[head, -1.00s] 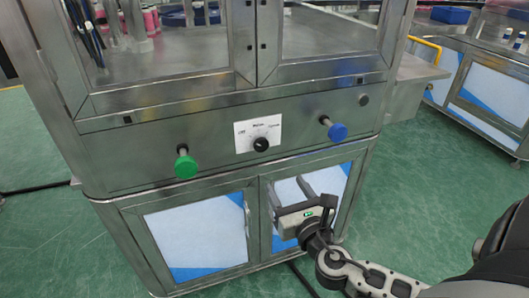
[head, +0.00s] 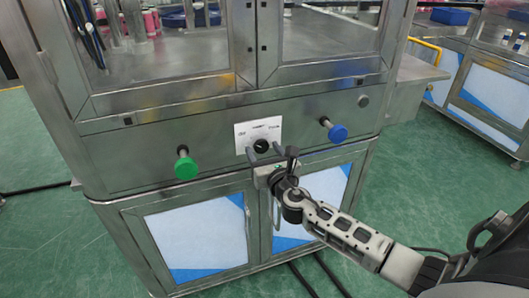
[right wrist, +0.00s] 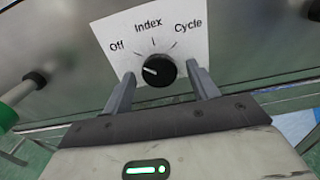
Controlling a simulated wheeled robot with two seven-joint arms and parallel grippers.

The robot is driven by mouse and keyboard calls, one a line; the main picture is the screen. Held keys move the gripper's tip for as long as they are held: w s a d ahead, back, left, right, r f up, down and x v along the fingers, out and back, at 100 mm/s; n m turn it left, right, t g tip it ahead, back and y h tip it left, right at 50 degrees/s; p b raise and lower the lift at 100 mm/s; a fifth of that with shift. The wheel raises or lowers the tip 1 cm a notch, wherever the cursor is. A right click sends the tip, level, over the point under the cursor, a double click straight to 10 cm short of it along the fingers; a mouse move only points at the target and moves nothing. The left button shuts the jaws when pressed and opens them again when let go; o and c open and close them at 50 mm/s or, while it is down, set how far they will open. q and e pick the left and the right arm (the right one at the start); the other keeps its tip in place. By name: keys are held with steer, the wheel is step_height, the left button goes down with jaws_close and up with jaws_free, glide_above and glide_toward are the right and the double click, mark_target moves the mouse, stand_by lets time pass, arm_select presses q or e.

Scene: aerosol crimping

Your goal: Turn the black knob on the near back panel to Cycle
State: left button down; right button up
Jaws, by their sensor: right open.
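The black knob (head: 261,146) sits on a white label plate (head: 243,132) on the steel panel. The right wrist view shows the knob (right wrist: 160,72) below the words Off, Index and Cycle on the plate (right wrist: 187,47). Its white mark points left, towards the Off side. My right gripper (head: 265,153) is open in front of and slightly below the knob. In the right wrist view its two fingers (right wrist: 162,76) stand one on each side of the knob, with gaps, not visibly touching it. My left gripper is not in view.
A green push button (head: 186,166) sticks out left of the plate, and a blue one (head: 337,132) sticks out to the right. Glass doors are above the panel and white-blue cabinet doors (head: 196,236) below. Green floor (head: 430,190) is open on the right.

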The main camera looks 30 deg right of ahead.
steer(key=c, duration=1)
steer(key=shift+m, duration=0.3)
steer(key=m+b, duration=0.1)
steer(key=m, duration=0.2)
steer(key=shift+f+m, duration=0.1)
steer(key=shift+m, duration=0.2)
steer(key=m+b, duration=0.1)
steer(key=m, duration=0.4)
steer(key=shift+a, duration=0.1)
steer(key=m, duration=0.6)
steer(key=shift+b, duration=0.3)
steer(key=m, duration=0.4)
steer(key=shift+m, duration=0.3)
